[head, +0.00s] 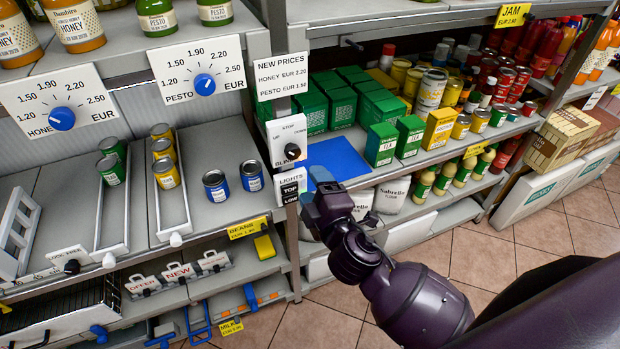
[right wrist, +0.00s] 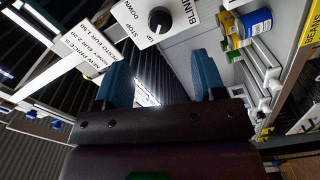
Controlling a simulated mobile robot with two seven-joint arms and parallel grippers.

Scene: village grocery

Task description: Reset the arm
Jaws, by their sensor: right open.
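My right arm (head: 415,300) reaches in from the lower right in the head view. My right gripper (head: 312,202) is in front of the narrow post between the two shelf units, close to the lights switch plate (head: 290,184). In the right wrist view the gripper (right wrist: 162,80) shows two blue fingers spread apart with nothing between them. The blind switch (right wrist: 158,20) with its black knob is beyond the fingers; it also shows in the head view (head: 292,151), above the gripper. Whether the gripper touches the post cannot be told. My left gripper is not in view.
The left shelf has honey and pesto price dials (head: 204,84), cans (head: 216,185) and sliders. The right shelf holds green boxes (head: 382,143), jars and flour bags (head: 391,194). A bean price tag (right wrist: 312,28) is right in the wrist view. Tiled floor (head: 530,235) is open at right.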

